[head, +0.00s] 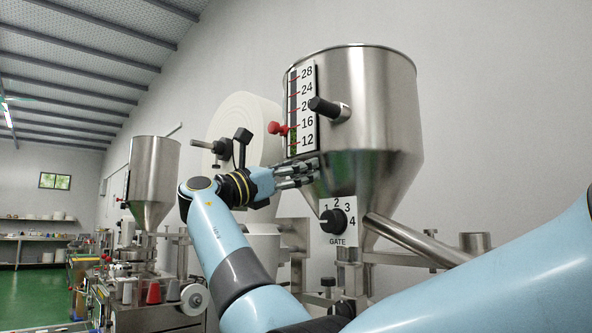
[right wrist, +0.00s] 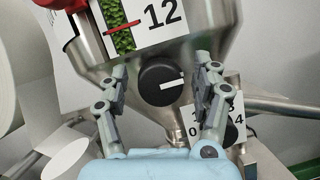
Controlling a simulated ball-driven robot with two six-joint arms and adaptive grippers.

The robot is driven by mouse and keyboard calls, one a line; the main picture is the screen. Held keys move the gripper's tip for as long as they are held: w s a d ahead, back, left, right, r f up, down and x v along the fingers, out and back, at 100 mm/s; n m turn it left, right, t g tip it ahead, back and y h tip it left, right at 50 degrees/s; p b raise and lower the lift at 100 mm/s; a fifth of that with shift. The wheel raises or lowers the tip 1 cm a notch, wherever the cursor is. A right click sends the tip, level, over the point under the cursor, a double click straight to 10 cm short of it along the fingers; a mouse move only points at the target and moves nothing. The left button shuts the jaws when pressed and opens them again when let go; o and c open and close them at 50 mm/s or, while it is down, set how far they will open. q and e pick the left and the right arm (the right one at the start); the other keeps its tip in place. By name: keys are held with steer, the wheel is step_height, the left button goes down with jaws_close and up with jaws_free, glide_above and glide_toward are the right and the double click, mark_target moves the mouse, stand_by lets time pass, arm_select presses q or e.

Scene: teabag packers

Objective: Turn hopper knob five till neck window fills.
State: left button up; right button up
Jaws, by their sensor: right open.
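The steel hopper (head: 380,110) stands ahead on the right, with a numbered level window (head: 292,110) on its side. Green fill shows in that window near the 12 mark in the right wrist view (right wrist: 118,25). My right gripper (head: 312,172) is open near the lower cone of the hopper. In the right wrist view, a black knob with a white pointer (right wrist: 160,82) shows between its spread fingers. I cannot make out a number five or a separate neck window. My left gripper is out of view.
A black handle (head: 325,107) and a red knob (head: 277,128) stick out near the level window. A steel pipe (head: 415,240) slopes right below the cone. A white roll (head: 245,125) stands behind my arm. A second hopper machine (head: 153,180) is at left.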

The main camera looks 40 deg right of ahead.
steer(key=v, duration=1.2)
